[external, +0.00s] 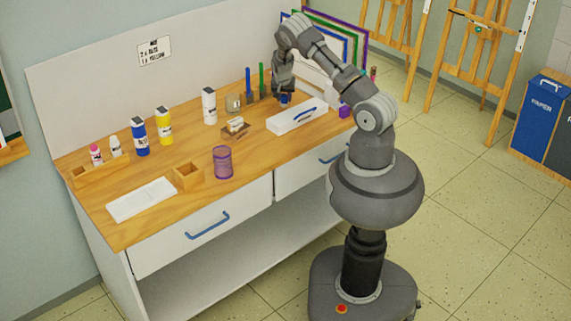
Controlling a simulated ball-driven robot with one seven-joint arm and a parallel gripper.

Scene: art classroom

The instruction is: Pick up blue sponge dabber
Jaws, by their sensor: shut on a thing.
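My gripper (284,93) points down over the back right of the wooden worktop. It is shut on a small blue thing, the blue sponge dabber (284,99), of which only a little shows below the fingers. I cannot tell whether the dabber touches the worktop or is just above it. The white box with a blue handle (297,117) stands just in front of it.
A holder with blue and green upright tools (255,92) stands left of my gripper. A purple block (345,111) is to the right.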

